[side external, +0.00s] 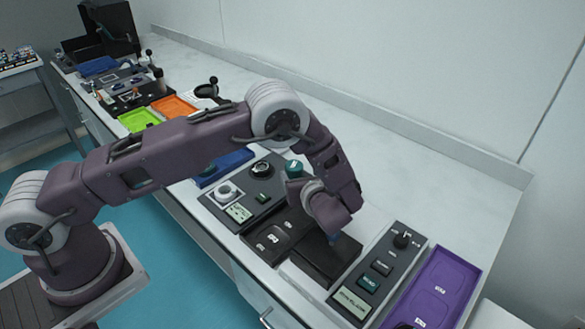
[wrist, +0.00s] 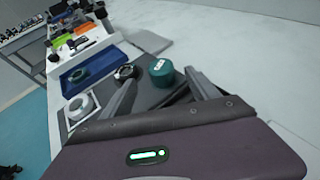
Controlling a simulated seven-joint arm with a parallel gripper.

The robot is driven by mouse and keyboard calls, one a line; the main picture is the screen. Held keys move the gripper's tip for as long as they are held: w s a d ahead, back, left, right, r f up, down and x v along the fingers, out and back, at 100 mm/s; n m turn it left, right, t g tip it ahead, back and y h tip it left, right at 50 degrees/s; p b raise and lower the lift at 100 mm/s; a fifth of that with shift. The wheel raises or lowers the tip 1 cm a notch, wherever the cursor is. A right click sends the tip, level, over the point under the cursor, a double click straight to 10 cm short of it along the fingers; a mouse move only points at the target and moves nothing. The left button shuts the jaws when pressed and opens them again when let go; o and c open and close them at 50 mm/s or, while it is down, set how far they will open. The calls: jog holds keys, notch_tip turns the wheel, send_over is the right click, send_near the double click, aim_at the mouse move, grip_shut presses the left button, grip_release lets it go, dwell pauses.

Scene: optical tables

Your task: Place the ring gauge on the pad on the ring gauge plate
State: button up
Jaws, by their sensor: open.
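A dark plate (side external: 270,197) lies on the bench to the left of my gripper (side external: 331,236). On it are a white ring (side external: 227,191), a black ring-shaped part (side external: 262,169) and small green labels. A green cylinder (side external: 294,169) stands near its back right corner. The wrist view also shows the white ring (wrist: 80,107), black ring (wrist: 125,72) and green cylinder (wrist: 162,72). I cannot tell for certain which round part is the ring gauge, or make out the pad.
A blue tray (side external: 222,168) holding a green ring (wrist: 78,75) stands left of the plate. A grey panel with a black knob (side external: 401,240) and a purple tray (side external: 440,285) lie to the right. Green (side external: 138,120) and orange (side external: 172,106) trays are farther left. The bench's back strip is clear.

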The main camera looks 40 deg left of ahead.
jog(key=shift+s+d, duration=0.1)
jog(key=s+a+r+n+g+h, duration=0.25)
jog(key=s+r+n, duration=0.35)
jog(key=r, duration=0.3)
jog(key=s+a+r+n+g+h, duration=0.1)
jog(key=s+a+r+n+g, duration=0.2)
jog(key=s+r+n, duration=0.5)
jog(key=s+d+r+n+t+h, duration=0.1)
jog(key=s+d+r+n+h, duration=0.1)
jog(key=s, duration=0.4)
jog(key=s+d+r+n+t+h, duration=0.1)
jog(key=s+d+r+n+h, duration=0.2)
jog(key=s, duration=0.4)
jog(key=s+d+r+n+t+h, duration=0.1)
jog(key=s+d+r+n+h, duration=0.1)
jog(key=s+r+n, duration=0.3)
jog(key=shift+s+d+n+h, duration=0.2)
jog(key=shift+s+n+h, duration=0.2)
jog(key=shift+s, duration=0.55)
